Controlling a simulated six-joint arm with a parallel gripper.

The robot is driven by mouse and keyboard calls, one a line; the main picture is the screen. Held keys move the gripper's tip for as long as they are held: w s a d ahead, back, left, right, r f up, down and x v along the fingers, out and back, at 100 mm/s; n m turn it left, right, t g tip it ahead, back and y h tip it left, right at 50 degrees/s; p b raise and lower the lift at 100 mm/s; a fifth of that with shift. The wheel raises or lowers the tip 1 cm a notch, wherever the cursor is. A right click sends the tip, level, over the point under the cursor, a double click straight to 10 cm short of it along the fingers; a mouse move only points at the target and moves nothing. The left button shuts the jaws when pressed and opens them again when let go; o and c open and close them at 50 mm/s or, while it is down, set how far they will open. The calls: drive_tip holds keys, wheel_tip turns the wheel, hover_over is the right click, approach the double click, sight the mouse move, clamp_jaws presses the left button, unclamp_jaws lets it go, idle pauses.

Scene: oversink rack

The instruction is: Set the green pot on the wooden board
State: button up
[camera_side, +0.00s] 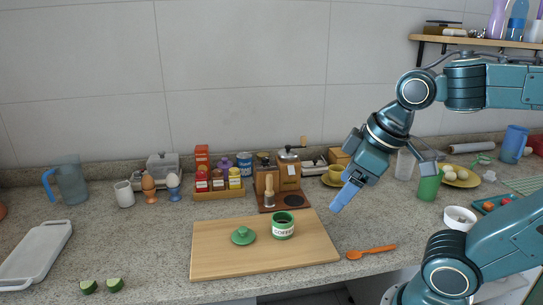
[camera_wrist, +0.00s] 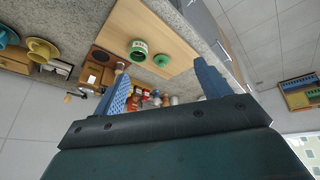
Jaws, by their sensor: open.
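The green pot (camera_side: 283,226), with a white label reading COFFEE, stands upright on the wooden board (camera_side: 215,262), right of the board's middle. It looks open at the top. A green lid (camera_side: 243,236) with a knob lies on the board, left of the pot and apart from it. My gripper (camera_side: 343,200) is open and empty, in the air to the right of the pot and above the counter. In the wrist view the pot (camera_wrist: 139,48), the lid (camera_wrist: 161,60) and the board (camera_wrist: 185,45) show beyond the blue fingers.
An orange spoon (camera_side: 371,252) lies right of the board. A coffee grinder (camera_side: 288,170) and a spice rack (camera_side: 218,190) stand behind it. A white tray (camera_side: 36,252) and cut green pieces (camera_side: 102,285) lie left. The board's left part is clear.

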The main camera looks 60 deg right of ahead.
drive_tip(key=shift+s+a+f+m+t, duration=0.1)
drive_tip(key=shift+s+m+t, duration=0.05)
drive_tip(key=shift+s+m, duration=0.4)
drive_tip(key=shift+s+a+f+m+t, duration=0.1)
drive_tip(key=shift+s+m+t, duration=0.05)
drive_tip(key=shift+s+m, duration=0.4)
